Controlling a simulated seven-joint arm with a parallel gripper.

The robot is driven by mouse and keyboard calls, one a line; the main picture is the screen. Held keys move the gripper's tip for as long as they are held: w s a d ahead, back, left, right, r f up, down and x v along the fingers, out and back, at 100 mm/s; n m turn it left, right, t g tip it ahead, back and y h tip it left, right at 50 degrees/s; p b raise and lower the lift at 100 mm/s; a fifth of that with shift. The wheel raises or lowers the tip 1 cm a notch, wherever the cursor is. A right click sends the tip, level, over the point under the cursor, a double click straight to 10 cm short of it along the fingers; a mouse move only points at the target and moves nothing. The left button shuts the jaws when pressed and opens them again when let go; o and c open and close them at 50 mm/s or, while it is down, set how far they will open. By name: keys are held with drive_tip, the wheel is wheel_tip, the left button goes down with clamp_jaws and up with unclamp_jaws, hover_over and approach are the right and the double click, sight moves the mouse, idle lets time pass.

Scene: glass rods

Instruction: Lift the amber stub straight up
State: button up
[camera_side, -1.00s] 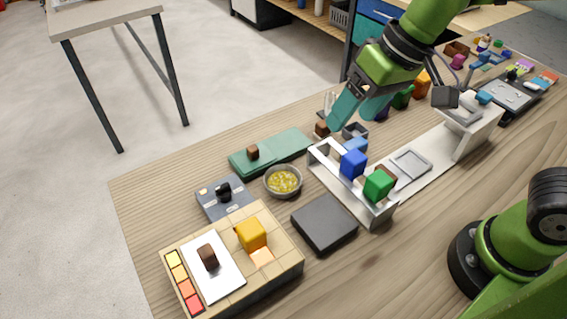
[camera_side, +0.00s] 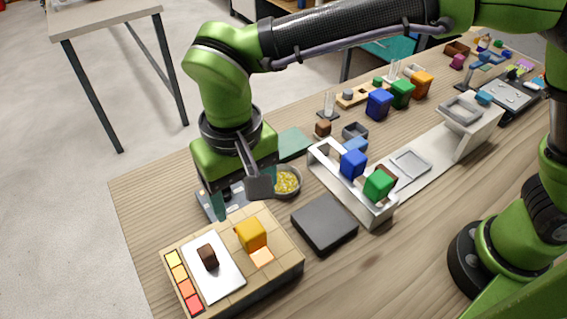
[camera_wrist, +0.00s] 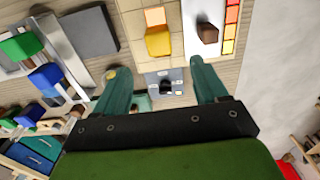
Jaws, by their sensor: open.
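An amber-yellow block (camera_side: 251,234) stands on the tan tiled tray at front left, next to a pale orange tile (camera_side: 262,258). It is the closest match I see to an amber stub, but I cannot tell for sure that it is the stub. It also shows in the wrist view (camera_wrist: 158,42), ahead of the fingers. My gripper (camera_side: 238,200) points down above the grey-blue slab (camera_side: 207,206), behind the tray and apart from the block. In the wrist view my gripper (camera_wrist: 158,70) has its two teal fingers wide apart with nothing held between them.
The tan tray (camera_side: 230,297) also bears a white plate (camera_side: 222,281) with a dark brown block (camera_side: 208,256), and a strip of coloured squares. A bowl of yellow bits (camera_side: 287,182), a dark grey box (camera_side: 324,223) and a white stand (camera_side: 377,212) with blocks lie to the right.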

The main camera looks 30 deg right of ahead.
sight(251, 228)
wheel_tip(251, 228, down, 11)
drive_tip(key=shift+s+d+r, duration=0.1)
drive_tip(key=shift+s+r, duration=0.05)
idle(0.4)
drive_tip(key=shift+c, duration=0.3)
drive_tip(key=c, duration=1)
